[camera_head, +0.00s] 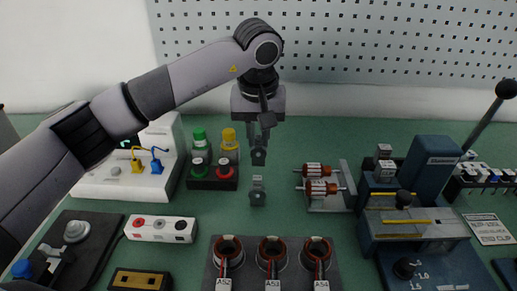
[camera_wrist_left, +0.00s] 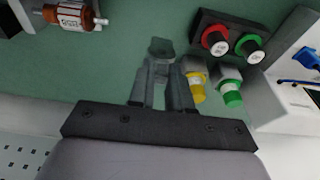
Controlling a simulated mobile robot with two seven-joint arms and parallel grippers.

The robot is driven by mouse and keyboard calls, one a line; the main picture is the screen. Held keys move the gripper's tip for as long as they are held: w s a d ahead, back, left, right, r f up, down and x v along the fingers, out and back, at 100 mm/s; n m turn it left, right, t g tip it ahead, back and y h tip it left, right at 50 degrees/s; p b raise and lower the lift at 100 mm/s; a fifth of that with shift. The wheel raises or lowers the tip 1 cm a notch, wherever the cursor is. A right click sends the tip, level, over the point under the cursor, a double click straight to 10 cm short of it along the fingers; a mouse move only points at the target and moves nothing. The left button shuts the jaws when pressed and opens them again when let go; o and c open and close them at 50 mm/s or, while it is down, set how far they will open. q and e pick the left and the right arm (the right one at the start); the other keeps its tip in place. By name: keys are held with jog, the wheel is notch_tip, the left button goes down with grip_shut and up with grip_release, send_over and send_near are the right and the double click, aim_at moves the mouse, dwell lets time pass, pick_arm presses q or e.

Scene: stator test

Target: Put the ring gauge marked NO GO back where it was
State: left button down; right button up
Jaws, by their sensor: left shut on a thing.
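My left gripper (camera_head: 259,148) points down over the middle of the table and is shut on a small grey piece with a dark round spot (camera_head: 258,158), taken as the ring gauge. I cannot read any marking on it. In the left wrist view the grey piece (camera_wrist_left: 161,46) sits at the tips of the gripper (camera_wrist_left: 164,66). It appears held above the green table. A second small grey piece (camera_head: 257,198) with a similar dark spot stands on the table just in front of and below the held one. My right gripper is not in view.
A black holder with green and red knobs (camera_head: 212,183) is left, with green and yellow capped bottles behind it. Copper rotors (camera_head: 320,187) on a grey stand are right. A blue press (camera_head: 430,170) is farther right. Several dark stators (camera_head: 272,254) stand in front.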

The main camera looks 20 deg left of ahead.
aim_at(259, 143)
pick_arm(q)
jog(key=shift+s+x, duration=0.2)
jog(key=shift+x, duration=0.7)
jog(key=shift+s+x, duration=0.2)
jog(key=shift+x, duration=0.7)
jog(key=shift+d+f, duration=0.1)
jog(key=shift+f, duration=0.15)
jog(key=c, duration=1.1)
grip_release()
jog(key=shift+o, duration=0.2)
jog(key=v, duration=1.2)
jog(key=shift+w, duration=0.1)
